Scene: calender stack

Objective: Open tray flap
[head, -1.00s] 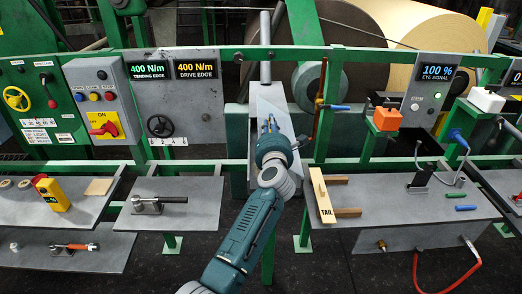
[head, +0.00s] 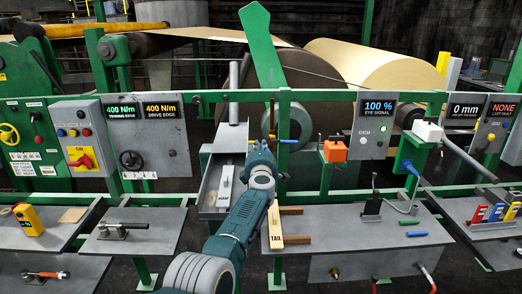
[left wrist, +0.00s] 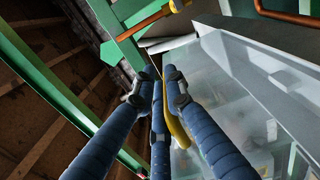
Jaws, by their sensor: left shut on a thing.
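The grey tray (head: 208,200) stands at the middle rail in the head view. Its inside shows, with a pale long piece (head: 227,186) in it. My left gripper (head: 262,148) is at the right side of the tray, partly hidden by its own wrist. In the left wrist view, a clear panel, which looks like the tray flap (left wrist: 248,112), spreads to the right of the fingers. My left gripper (left wrist: 160,85) is shut at its edge, beside a yellow strip (left wrist: 176,130). The exact contact is hard to see. My right gripper is out of view.
The green rail (head: 330,96) crosses behind. A wooden TAIL piece (head: 275,228) lies on the right shelf (head: 345,245). A shelf with a clamp (head: 125,232) is at left.

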